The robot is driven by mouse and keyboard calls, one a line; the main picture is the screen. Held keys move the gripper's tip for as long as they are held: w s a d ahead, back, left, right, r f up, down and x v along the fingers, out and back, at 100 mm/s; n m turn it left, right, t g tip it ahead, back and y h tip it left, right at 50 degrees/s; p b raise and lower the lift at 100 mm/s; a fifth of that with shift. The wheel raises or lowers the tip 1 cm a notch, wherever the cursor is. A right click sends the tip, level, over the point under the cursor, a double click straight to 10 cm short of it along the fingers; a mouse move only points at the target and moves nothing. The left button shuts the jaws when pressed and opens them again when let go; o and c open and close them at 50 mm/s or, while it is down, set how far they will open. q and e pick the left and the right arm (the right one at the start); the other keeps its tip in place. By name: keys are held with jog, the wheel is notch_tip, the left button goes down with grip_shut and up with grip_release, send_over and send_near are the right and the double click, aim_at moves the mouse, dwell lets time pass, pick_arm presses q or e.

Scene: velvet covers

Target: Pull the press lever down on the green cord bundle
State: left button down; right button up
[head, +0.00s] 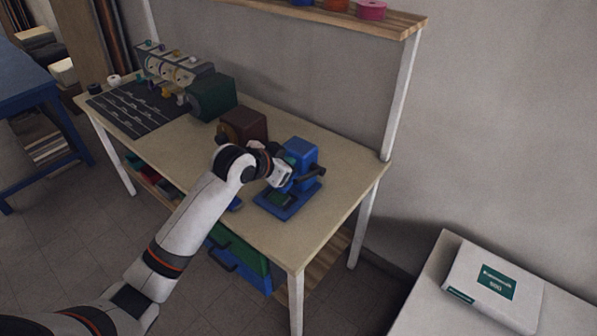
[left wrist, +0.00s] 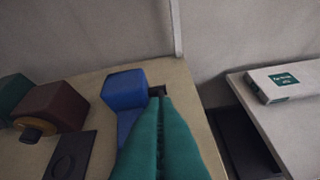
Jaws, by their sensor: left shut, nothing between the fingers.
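The blue press (head: 300,152) stands near the right end of the workbench, on a flat blue base. Its dark lever (head: 318,172) sticks out at the right side of the press. A dark green patch (head: 281,197) lies on the base, perhaps the cord bundle; I cannot make out its form. My left gripper (head: 288,180) is in front of the press head and hides part of it. In the left wrist view its two green fingers (left wrist: 162,100) are shut with nothing between them. Their tips are close to the dark lever (left wrist: 157,90), beside the blue press (left wrist: 124,90); contact cannot be told.
A brown machine (head: 243,126) and a green one (head: 212,97) stand left of the press on the workbench (head: 335,193). A dark mat (head: 135,108) lies farther left. A shelf (head: 350,17) hangs behind. A white box (head: 494,283) sits on a separate table at right.

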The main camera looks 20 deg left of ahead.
pick_arm(q)
jog(key=p, duration=0.2)
send_over(295, 183)
jog(key=w+d, duration=0.2)
jog(key=w, duration=0.1)
notch_tip(295, 183, down, 5)
jog(key=f, duration=0.1)
jog(key=s+a+f, duration=0.1)
jog(key=f, duration=0.1)
jog(key=shift+s+a+f+p, duration=0.1)
jog(key=shift+s+p, duration=0.05)
jog(key=shift+p, duration=0.25)
jog(key=shift+s+a+f, duration=0.1)
jog(key=shift+a+f, duration=0.05)
jog(key=shift+f, duration=0.25)
jog(key=shift+f, duration=0.1)
jog(key=f+b, duration=0.1)
jog(key=s+f+t+b, duration=0.1)
jog(key=b, duration=0.1)
jog(key=shift+a, duration=0.15)
jog(key=shift+s+f, duration=0.2)
jog(key=shift+f, duration=0.25)
